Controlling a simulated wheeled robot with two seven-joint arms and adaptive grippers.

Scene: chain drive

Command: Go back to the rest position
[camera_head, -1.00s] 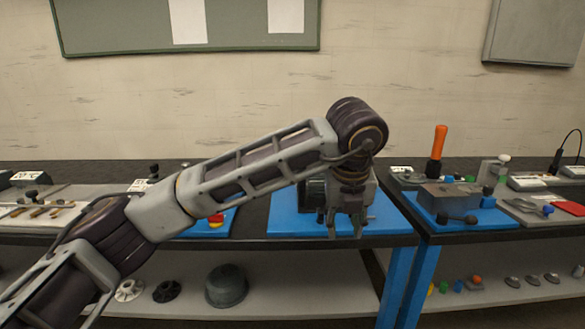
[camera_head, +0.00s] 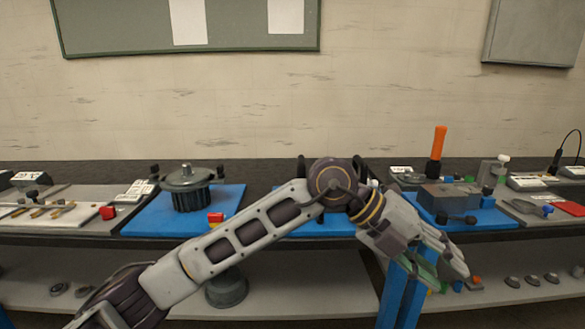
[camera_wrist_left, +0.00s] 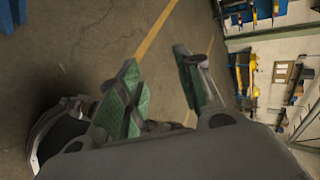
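My left arm comes in from the left in the head view. My left gripper (camera_head: 432,262) hangs in front of the table edge, pointing down and right, near the blue table leg. In the left wrist view the gripper (camera_wrist_left: 165,95) shows its green finger pads spread apart, with only floor between them. It is open and empty. My right gripper is in neither view.
A dark geared part (camera_head: 186,190) stands on a blue mat (camera_head: 140,222). A grey block fixture (camera_head: 447,196) and an orange handle (camera_head: 437,150) stand on the right table. A dark round pot (camera_head: 228,291) sits on the lower shelf (camera_head: 310,285).

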